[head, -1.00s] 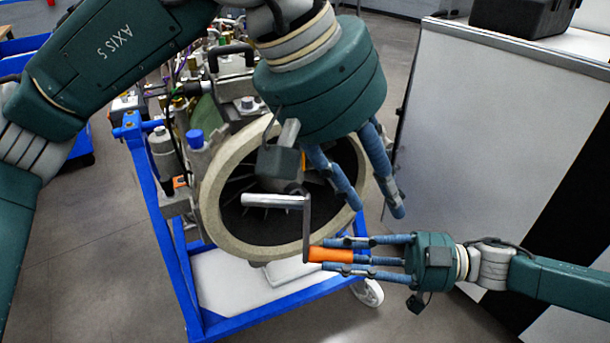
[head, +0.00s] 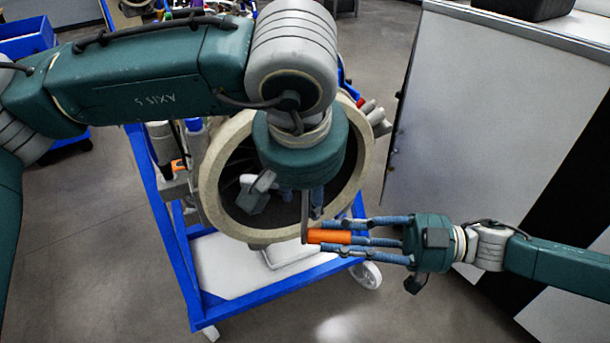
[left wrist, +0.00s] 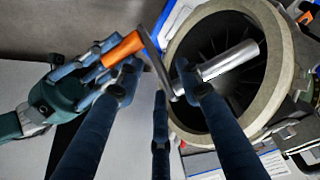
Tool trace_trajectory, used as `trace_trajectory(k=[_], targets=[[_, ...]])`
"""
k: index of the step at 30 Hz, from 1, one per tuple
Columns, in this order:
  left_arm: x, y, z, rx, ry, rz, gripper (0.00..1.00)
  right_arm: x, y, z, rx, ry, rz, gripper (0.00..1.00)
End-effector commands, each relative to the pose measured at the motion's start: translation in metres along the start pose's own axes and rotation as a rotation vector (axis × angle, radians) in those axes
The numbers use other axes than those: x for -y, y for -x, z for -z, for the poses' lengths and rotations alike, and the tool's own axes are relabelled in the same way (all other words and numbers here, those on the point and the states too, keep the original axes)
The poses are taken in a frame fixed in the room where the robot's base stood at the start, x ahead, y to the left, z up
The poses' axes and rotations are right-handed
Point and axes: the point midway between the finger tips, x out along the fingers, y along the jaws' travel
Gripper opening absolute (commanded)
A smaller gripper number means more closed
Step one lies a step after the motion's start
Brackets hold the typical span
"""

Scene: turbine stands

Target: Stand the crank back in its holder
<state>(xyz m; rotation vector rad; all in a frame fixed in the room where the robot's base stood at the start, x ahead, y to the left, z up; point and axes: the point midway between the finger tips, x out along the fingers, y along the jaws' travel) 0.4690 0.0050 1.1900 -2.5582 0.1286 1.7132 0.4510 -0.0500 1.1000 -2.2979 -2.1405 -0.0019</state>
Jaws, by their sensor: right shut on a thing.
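The crank (head: 328,236) has an orange grip, a thin grey arm and a silver shaft. My right gripper (head: 358,237) is shut on the orange grip and holds the crank in the air before the turbine's round opening. The right gripper (left wrist: 108,62) also shows there. I cannot make out a holder.
The turbine's thick beige ring (head: 210,190) stands on a blue wheeled cart (head: 250,299) right behind the crank. A grey-white cabinet (head: 485,120) stands at the right with a black case (head: 520,8) on top. The floor in front is clear.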

Motion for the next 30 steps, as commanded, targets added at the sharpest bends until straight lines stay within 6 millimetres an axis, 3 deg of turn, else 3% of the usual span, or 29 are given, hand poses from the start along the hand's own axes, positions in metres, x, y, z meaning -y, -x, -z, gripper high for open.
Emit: trace_trajectory(k=[6,14,15,20,23,24,27,30], targets=[[0.0,-0.016,0.001,-0.001,0.001,-0.001,0.36,0.001,0.0,0.001,-0.002,0.002,0.002,0.0],[0.0,-0.017,0.001,-0.002,0.002,-0.001,0.36,0.001,0.0,0.001,-0.002,0.002,0.003,0.0],[0.0,-0.017,0.001,-0.002,0.002,-0.001,0.34,0.001,0.0,0.001,-0.002,0.002,0.003,0.0],[0.0,-0.017,0.001,-0.002,0.002,-0.001,0.03,0.001,0.0,0.001,-0.001,0.001,0.002,0.0],[0.0,-0.017,0.001,-0.002,0.002,0.0,0.0,0.001,0.0,0.001,-0.001,0.001,0.002,0.0],[0.0,-0.016,0.002,-0.004,0.003,-0.001,0.0,0.001,0.0,0.001,-0.001,0.001,0.002,0.24],[0.0,-0.016,0.002,-0.004,0.003,-0.001,0.0,0.0,0.0,0.0,0.0,0.001,0.001,0.44],[0.0,-0.016,0.002,-0.004,0.002,-0.001,0.0,0.0,0.0,0.0,0.001,0.0,0.0,0.44]])
